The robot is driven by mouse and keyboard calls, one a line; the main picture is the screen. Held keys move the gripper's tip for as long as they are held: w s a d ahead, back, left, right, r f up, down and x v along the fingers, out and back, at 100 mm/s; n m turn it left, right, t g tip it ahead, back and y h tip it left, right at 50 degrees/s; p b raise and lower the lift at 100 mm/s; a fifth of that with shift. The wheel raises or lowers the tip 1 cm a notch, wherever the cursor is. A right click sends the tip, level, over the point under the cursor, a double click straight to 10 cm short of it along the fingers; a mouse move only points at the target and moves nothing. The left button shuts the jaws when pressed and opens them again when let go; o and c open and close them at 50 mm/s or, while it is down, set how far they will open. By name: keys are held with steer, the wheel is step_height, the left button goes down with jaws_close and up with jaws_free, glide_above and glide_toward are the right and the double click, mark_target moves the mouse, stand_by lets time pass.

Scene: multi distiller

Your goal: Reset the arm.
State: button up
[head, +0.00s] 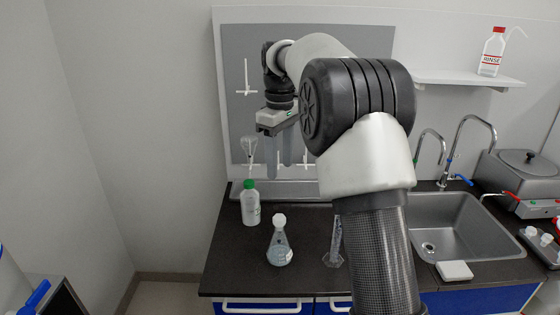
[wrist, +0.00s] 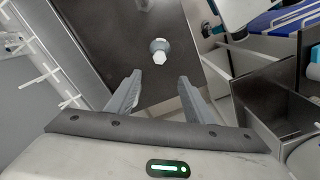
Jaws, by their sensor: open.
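My arm is raised over the counter, its elbow bent in the middle of the head view. My gripper (head: 279,160) hangs fingers down in front of the grey peg panel, above the counter and apart from everything on it. In the wrist view its two fingers (wrist: 160,82) are spread with nothing between them. A conical flask with a white stopper (head: 280,243) stands upright on the counter below. The wrist view shows a white-topped vessel (wrist: 160,52) from above, beyond the fingertips.
A white bottle with a green cap (head: 250,203) stands left of the flask; a clear cylinder (head: 335,243) stands right, partly behind my arm. A sink (head: 470,228) with taps, a grey lidded bath (head: 522,175) and a rinse bottle (head: 492,52) on a shelf (head: 470,79) lie right.

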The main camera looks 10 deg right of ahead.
steer(key=shift+r, duration=0.1)
steer(key=s+r+m+t+p, duration=0.1)
steer(key=s+r+m, duration=0.1)
steer(key=s+r, duration=0.45)
steer(key=s+r+m+t+p, duration=0.1)
steer(key=s+r+m+t, duration=0.15)
steer(key=s, duration=0.65)
steer(key=s+f+m+t+p, duration=0.1)
steer(key=s+f+m, duration=0.1)
steer(key=s, duration=0.6)
steer(key=s+f+m+t+p, duration=0.1)
steer(key=s+f+m, duration=0.1)
steer(key=s, duration=0.7)
steer(key=shift+s+m, duration=0.15)
steer(key=shift+m, duration=0.2)
steer(key=shift+a, duration=0.1)
